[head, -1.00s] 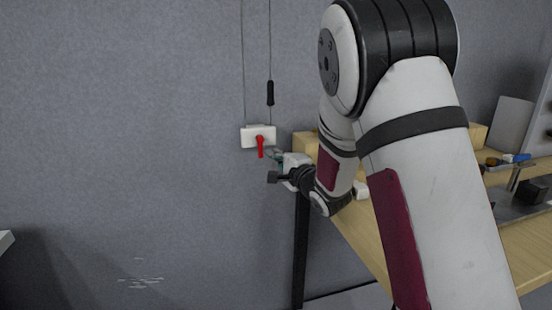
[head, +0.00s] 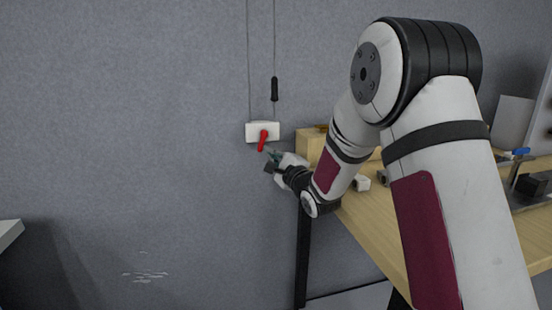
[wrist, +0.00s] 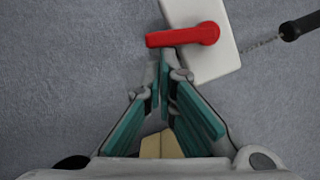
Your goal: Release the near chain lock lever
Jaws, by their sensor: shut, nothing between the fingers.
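The red lever (head: 262,141) is mounted on a white lock box (head: 250,131) on the grey wall. In the head view it hangs down with its free end tilted slightly left. The wrist view shows the red lever (wrist: 185,36) across the white box (wrist: 215,66), its free end to the left. My gripper (head: 271,154) is just below and right of the lever's free end in the head view. In the wrist view my gripper's fingertips (wrist: 164,76) are together and empty, close to the lever's free end. I cannot tell if they touch it.
Two thin chains run up the wall from the box; a black grip (head: 274,89) hangs on the right one, also in the wrist view (wrist: 300,26). A wooden table (head: 365,226) with tools on it stands to the right. The wall left of the box is clear.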

